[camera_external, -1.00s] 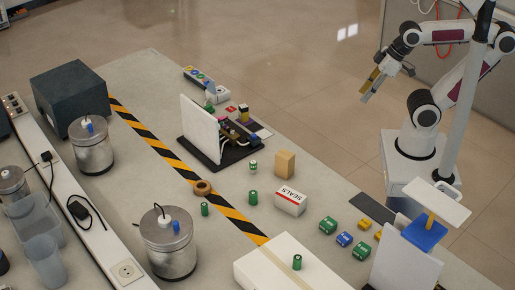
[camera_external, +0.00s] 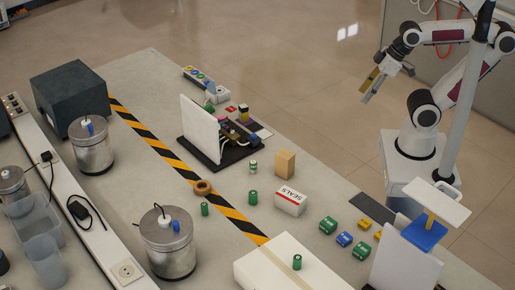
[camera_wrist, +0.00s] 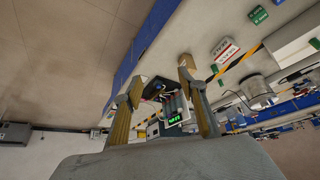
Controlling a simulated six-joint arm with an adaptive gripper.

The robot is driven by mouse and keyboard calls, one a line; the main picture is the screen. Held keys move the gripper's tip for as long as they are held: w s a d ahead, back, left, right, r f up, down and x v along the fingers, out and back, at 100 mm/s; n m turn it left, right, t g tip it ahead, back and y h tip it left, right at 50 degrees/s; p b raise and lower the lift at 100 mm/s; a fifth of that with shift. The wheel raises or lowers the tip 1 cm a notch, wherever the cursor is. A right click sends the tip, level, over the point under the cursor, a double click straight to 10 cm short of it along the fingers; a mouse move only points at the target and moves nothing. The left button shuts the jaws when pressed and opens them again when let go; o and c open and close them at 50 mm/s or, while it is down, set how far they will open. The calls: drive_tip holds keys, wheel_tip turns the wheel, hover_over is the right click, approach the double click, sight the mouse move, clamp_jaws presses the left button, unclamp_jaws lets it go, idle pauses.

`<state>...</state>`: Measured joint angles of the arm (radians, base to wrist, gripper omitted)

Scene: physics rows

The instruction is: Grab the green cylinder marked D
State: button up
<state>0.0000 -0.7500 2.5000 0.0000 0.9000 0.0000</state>
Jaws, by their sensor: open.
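Several small green cylinders stand on the grey table in the external view: one beside the wooden block (camera_external: 253,167), one left of the SEALS box (camera_external: 252,197), one by the striped tape (camera_external: 205,209) and one on the white box (camera_external: 297,262). Their markings are too small to read, so I cannot tell which is D. My gripper (camera_external: 372,84) is open and empty, raised beyond the table's right edge and well apart from the cylinders. In the wrist view its two fingers (camera_wrist: 160,74) are spread with nothing held between them.
The SEALS box (camera_external: 290,201), wooden block (camera_external: 285,164) and coloured cubes (camera_external: 345,239) stand near the cylinders. A board with an upright white panel (camera_external: 200,128) stands behind. Metal canisters (camera_external: 168,242) and a brown ring (camera_external: 203,187) are to the left.

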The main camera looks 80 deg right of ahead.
drive_tip(key=shift+w+r, duration=0.1)
drive_tip(key=shift+w, duration=0.05)
drive_tip(key=n+g+y, duration=0.4)
drive_tip(key=n, duration=0.9)
hover_over(253, 193)
drive_tip(key=s+d, duration=0.1)
drive_tip(key=d, duration=0.2)
wheel_tip(253, 193, down, 21)
drive_tip(key=shift+a+r, duration=0.2)
drive_tip(key=shift+x, duration=1.3)
drive_tip(key=shift+f, duration=0.1)
